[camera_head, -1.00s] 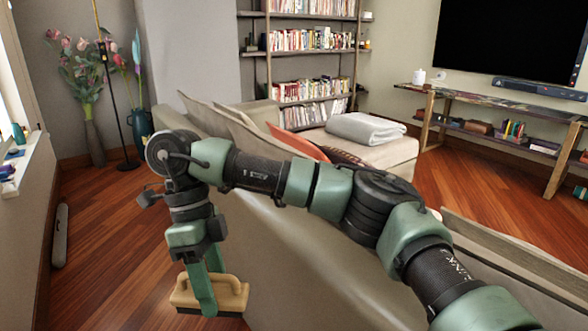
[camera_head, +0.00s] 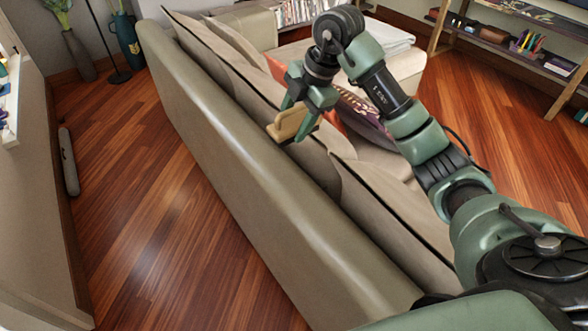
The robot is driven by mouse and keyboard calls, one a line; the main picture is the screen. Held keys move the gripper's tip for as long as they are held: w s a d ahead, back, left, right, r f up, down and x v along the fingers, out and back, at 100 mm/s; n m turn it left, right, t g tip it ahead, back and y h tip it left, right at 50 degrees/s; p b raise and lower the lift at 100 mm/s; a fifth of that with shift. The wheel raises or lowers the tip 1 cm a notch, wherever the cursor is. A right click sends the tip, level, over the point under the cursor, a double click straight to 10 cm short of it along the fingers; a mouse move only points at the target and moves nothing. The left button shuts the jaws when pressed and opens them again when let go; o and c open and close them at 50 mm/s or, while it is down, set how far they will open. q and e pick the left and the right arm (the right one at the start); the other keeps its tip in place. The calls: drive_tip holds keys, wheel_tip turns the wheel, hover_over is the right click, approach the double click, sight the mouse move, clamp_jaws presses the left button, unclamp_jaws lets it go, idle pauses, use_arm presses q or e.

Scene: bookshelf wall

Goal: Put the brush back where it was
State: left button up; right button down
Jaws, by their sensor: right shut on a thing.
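The brush (camera_head: 286,126) is a tan block with a handle and a dark underside. My right gripper (camera_head: 302,120) is shut on it, with green fingers on either side of the handle. The brush shows in front of the sofa's back and cushions, near the top of the backrest. I cannot tell whether it touches the sofa. My right arm comes in from the lower right and reaches over the sofa. My left gripper is not in view.
The beige sofa (camera_head: 215,150) runs diagonally through the middle, with cushions along its back. The wood floor (camera_head: 150,220) to its left is clear. A long grey object (camera_head: 68,162) lies along the left wall. Vases stand at the top left. A shelf unit (camera_head: 510,38) stands at the upper right.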

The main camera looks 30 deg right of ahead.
wheel_tip(320, 180, down, 18)
drive_tip(key=shift+f+p, duration=0.1)
drive_tip(key=shift+p, duration=0.95)
drive_tip(key=shift+f, duration=0.15)
drive_tip(key=c, duration=0.6)
unclamp_jaws()
drive_tip(key=shift+c, duration=0.2)
drive_tip(key=b+v, duration=0.1)
drive_tip(key=v, duration=1.1)
